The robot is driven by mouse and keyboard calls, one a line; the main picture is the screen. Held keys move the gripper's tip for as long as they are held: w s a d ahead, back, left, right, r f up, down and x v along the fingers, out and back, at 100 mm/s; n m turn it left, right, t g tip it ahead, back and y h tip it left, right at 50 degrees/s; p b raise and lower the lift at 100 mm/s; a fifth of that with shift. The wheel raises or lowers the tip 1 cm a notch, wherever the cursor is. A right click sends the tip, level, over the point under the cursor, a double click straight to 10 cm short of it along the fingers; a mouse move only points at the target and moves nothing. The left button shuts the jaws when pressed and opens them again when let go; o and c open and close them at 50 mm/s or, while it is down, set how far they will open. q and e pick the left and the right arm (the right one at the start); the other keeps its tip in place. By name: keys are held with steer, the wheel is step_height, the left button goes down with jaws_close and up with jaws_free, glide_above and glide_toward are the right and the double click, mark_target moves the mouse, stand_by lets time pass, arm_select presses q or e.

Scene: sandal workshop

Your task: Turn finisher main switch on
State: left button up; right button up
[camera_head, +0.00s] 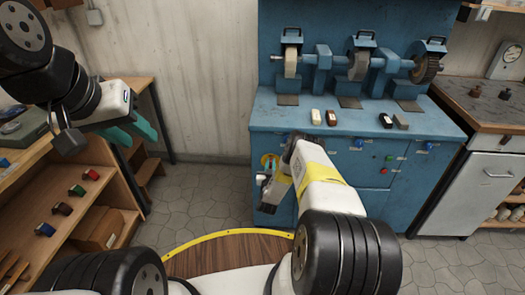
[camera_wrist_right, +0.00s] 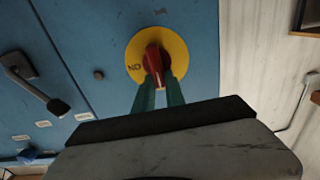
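The finisher (camera_head: 270,118) is a blue machine with grinding wheels on top. Its main switch is a yellow disc with a red handle (camera_wrist_right: 152,58) on the blue panel. In the head view the disc (camera_head: 265,160) shows partly behind my right gripper. In the right wrist view my right gripper (camera_wrist_right: 159,82) has its green fingers on either side of the handle's near end, close against it. The handle points down towards the gripper, slightly tilted. Lettering shows at the disc's left. My left gripper (camera_head: 141,143) is open and empty, off to the left.
Blue knobs, a red button (camera_head: 384,171) and a green button sit on the finisher's front. Several small blocks lie on its top. A wooden shelf unit (camera_head: 115,185) stands left, a grey cabinet (camera_head: 465,185) right. A wooden round top (camera_head: 225,257) is in front.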

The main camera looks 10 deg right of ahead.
jaws_close()
steer(key=shift+d+m, duration=0.1)
steer(key=shift+m, duration=0.2)
steer(key=m, duration=0.5)
steer(key=d+f+m, duration=0.1)
steer(key=m, duration=0.5)
steer(key=d+f+m, duration=0.1)
steer(key=m, duration=0.5)
steer(key=shift+s+f, duration=0.15)
steer(key=shift+s, duration=0.2)
steer(key=shift+m, duration=0.3)
steer(key=o, duration=0.6)
jaws_free()
